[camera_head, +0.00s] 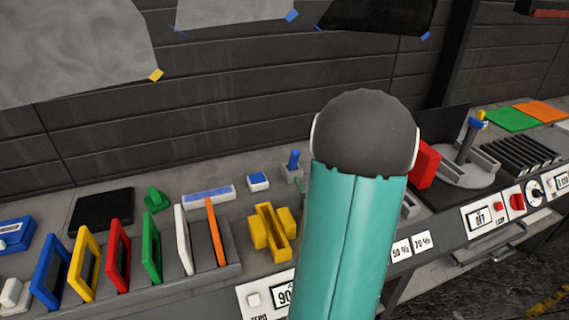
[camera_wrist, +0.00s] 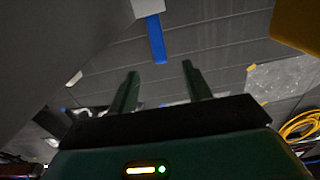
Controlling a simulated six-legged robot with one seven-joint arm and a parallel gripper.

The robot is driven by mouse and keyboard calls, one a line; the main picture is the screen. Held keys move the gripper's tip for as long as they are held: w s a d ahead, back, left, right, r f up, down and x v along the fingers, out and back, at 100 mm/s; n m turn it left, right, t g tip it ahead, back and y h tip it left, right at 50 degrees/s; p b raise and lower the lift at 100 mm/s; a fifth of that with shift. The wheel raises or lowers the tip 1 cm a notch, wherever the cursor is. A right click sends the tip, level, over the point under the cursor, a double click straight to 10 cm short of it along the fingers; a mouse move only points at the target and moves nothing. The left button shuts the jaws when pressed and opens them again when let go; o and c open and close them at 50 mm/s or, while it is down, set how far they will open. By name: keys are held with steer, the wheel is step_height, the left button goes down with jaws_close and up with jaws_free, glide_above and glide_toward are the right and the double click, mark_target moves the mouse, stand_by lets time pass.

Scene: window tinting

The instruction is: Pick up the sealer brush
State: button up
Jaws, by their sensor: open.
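A small blue upright handle (camera_head: 293,159) stands in a light grey block (camera_head: 291,174) on the bench behind my arm. It may be the sealer brush, but no bristles show. The wrist view appears upside down and shows a blue bar (camera_wrist: 156,40) joined to a pale block (camera_wrist: 147,7), seemingly the same item. My gripper (camera_wrist: 160,82) shows there with two green fingers apart and nothing between them. The blue bar lies beyond the fingertips, roughly in line with the gap. My gripper is hidden behind my teal arm in the head view.
A yellow clamp-like piece (camera_head: 268,232) sits just left of my arm. A rack (camera_head: 130,290) holds several coloured frames further left. A red block (camera_head: 424,164) and a round grey stand (camera_head: 467,175) are right of my arm. The panelled wall rises behind.

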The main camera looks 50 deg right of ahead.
mark_target(296, 159)
steer(key=x, duration=1.3)
steer(key=shift+w+d+r, duration=0.1)
steer(key=shift+d, duration=0.1)
jaws_close()
